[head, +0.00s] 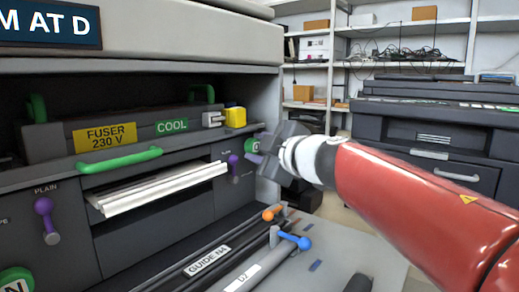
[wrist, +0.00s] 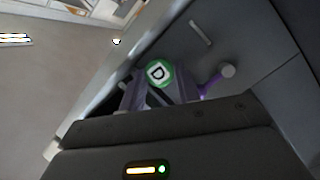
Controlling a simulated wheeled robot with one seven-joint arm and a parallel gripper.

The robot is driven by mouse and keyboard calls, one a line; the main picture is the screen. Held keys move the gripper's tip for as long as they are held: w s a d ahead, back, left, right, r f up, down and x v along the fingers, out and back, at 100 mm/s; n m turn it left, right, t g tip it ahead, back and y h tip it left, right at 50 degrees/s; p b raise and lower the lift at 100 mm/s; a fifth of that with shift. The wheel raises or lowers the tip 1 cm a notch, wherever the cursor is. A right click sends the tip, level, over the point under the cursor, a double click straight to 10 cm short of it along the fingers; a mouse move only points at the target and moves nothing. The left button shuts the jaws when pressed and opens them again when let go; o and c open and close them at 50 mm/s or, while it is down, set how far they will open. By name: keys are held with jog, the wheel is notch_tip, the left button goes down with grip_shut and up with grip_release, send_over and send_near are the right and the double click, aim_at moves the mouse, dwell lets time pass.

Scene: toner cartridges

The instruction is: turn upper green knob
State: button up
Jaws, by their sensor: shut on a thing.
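The upper green knob (head: 251,146) is on the dark machine front, right of the paper slot, partly hidden by my gripper in the head view. In the wrist view my gripper's fingers (wrist: 157,92) are shut on the knob, one on either side. The grip contact is partly hidden behind the gripper body. Another green knob (head: 15,281), marked "N", is at the lower left.
A purple lever (head: 233,163) is close left of my gripper; it shows right of the knob in the wrist view (wrist: 213,80). A green handle (head: 120,160), yellow block (head: 235,117), orange lever (head: 272,212) and blue lever (head: 295,241) are nearby. Shelves (head: 405,30) stand behind.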

jog(key=shift+m+g, duration=0.4)
jog(key=shift+m, duration=0.6)
jog(key=shift+r, duration=0.1)
jog(key=o, duration=0.7)
jog(key=v, duration=0.7)
jog(key=shift+s+d, duration=0.25)
jog(key=shift+d, duration=0.05)
